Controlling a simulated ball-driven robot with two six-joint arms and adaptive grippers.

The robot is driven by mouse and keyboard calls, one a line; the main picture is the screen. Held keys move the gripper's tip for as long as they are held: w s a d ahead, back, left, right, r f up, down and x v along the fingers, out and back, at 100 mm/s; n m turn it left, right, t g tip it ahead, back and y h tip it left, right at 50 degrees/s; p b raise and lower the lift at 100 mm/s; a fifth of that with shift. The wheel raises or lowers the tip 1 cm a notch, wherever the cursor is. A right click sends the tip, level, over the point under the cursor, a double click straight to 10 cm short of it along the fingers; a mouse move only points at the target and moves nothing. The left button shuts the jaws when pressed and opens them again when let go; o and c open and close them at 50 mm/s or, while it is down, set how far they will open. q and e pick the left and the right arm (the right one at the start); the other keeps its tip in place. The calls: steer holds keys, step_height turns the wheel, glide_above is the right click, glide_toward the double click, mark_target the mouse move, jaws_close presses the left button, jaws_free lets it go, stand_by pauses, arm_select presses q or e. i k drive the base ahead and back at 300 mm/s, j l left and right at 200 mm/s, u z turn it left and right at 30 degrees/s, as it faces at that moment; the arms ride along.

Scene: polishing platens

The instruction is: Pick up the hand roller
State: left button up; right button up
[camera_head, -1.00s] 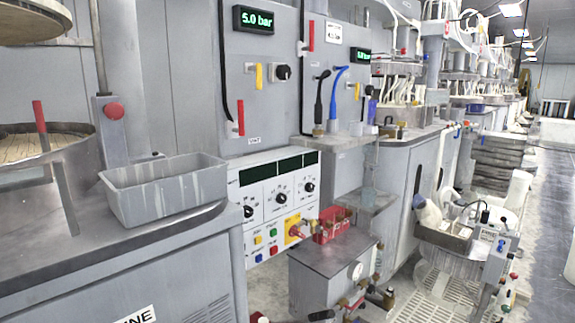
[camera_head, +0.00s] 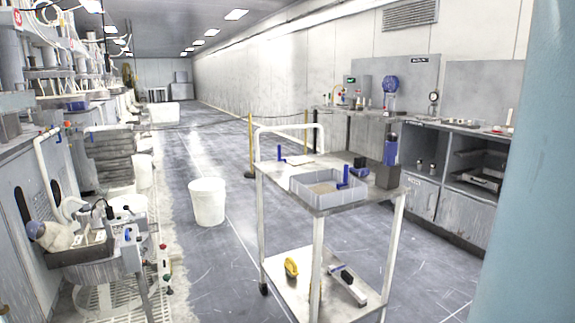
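I cannot make out for sure which thing is the hand roller. A metal cart (camera_head: 318,212) stands right of the middle. On its top is a grey tray (camera_head: 318,203), with a blue upright piece (camera_head: 343,178) at its right side. Another small blue-handled thing (camera_head: 281,154) is at the cart's far left corner. On the lower shelf lie a yellow object (camera_head: 291,266) and a long white object with a dark part (camera_head: 348,285). Neither of my grippers is in view.
A white bucket (camera_head: 207,203) stands on the floor left of the cart. A yellow post (camera_head: 250,145) is behind the cart. Grey cabinets (camera_head: 425,190) line the right wall, machines the left. A pale blue upright surface (camera_head: 535,170) blocks the right edge. The aisle between is open.

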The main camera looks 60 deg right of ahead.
mark_target(359, 168)
steer(key=z, duration=2.3)
steer(key=i+l+z, duration=0.15)
steer(key=i, duration=0.15)
